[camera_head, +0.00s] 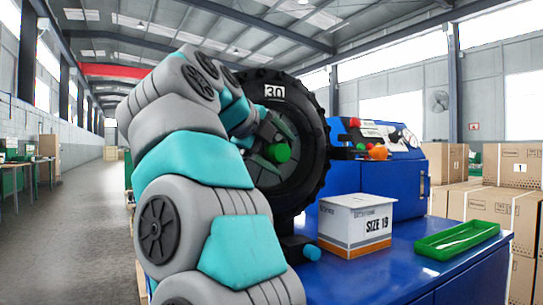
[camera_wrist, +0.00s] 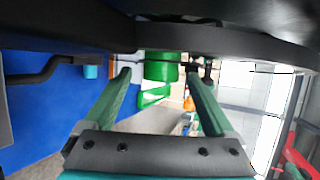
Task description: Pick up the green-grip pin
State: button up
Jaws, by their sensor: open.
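The green-grip pin (camera_head: 278,152) shows in the head view as a round green knob at the hub of the big black wheel (camera_head: 313,165) marked 30. In the wrist view the green grip (camera_wrist: 162,66) is a short cylinder at upper centre, in the gap between my fingertips. My gripper (camera_head: 268,146) is open beside the pin, with its fingers (camera_wrist: 158,76) spread on either side of the grip. A gap shows between the grip and each finger in the wrist view. The pin's shaft is hidden.
A blue machine body (camera_head: 390,193) stands right of the wheel. A white SIZE 19 box (camera_head: 354,226) and a green tray (camera_head: 456,240) rest on the blue top. A teal knob (camera_head: 311,252) is below the wheel; an orange knob (camera_head: 378,152) is right of it.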

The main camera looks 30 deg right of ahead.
grip_shut()
dwell(0.7)
